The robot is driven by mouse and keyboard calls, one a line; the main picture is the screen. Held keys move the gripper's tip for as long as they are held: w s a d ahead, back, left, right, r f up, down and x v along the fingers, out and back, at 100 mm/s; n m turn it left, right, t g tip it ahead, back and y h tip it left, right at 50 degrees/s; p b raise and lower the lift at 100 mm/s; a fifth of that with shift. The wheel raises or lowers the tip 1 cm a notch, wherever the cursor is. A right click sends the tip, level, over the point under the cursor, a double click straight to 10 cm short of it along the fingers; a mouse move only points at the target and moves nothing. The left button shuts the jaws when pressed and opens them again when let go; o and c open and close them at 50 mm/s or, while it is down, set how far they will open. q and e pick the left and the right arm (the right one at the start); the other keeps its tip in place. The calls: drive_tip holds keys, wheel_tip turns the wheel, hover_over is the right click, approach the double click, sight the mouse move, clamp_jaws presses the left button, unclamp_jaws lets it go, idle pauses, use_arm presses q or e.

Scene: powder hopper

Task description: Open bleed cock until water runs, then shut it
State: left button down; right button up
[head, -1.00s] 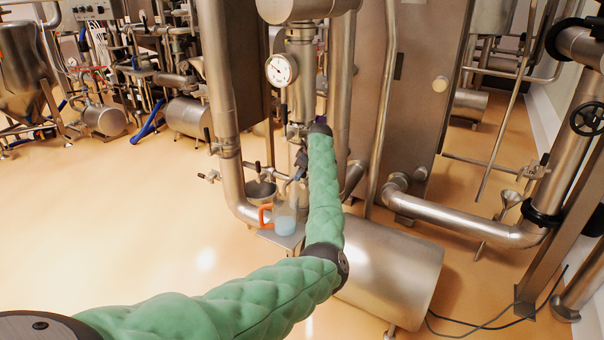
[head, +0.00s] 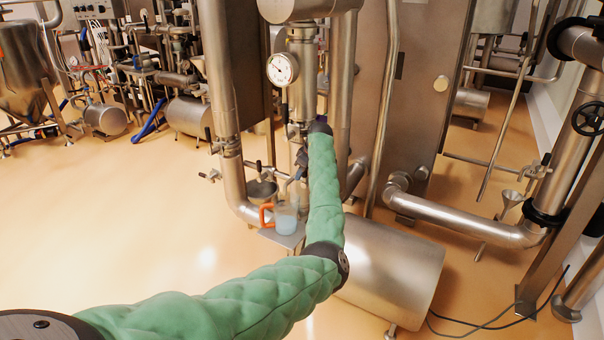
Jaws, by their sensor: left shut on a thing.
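My left arm reaches in from the lower left and bends up to the pipework in the middle. My left gripper (head: 297,177) is small and dark beside the forearm, shut on what looks like the bleed cock on the upright pipe. The cock itself is mostly hidden by the gripper and arm. A clear jug (head: 286,218) with an orange handle stands just below, with pale bluish liquid in it. I cannot make out a running stream. A round dial gauge (head: 282,69) sits higher on the pipe. My right gripper is out of view.
The jug stands on a small metal shelf (head: 270,236), near a dark bowl or funnel (head: 261,190). A large steel cylinder (head: 390,268) lies to the right. Pipes stand close around my forearm. The floor at left is clear.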

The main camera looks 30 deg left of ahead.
use_arm(q)
drive_tip(key=shift+a+r, duration=0.25)
drive_tip(key=shift+a, duration=0.15)
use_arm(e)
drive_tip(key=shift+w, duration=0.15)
use_arm(q)
drive_tip(key=c, duration=1.6)
unclamp_jaws()
drive_tip(key=o, duration=0.3)
drive_tip(key=shift+s+a+f, duration=0.1)
drive_tip(key=shift+a, duration=0.05)
drive_tip(key=shift+o, duration=0.2)
drive_tip(key=v, duration=0.7)
drive_tip(key=shift+d+r+p, duration=0.25)
drive_tip(key=shift+d+p, duration=0.05)
drive_tip(key=shift+d, duration=0.05)
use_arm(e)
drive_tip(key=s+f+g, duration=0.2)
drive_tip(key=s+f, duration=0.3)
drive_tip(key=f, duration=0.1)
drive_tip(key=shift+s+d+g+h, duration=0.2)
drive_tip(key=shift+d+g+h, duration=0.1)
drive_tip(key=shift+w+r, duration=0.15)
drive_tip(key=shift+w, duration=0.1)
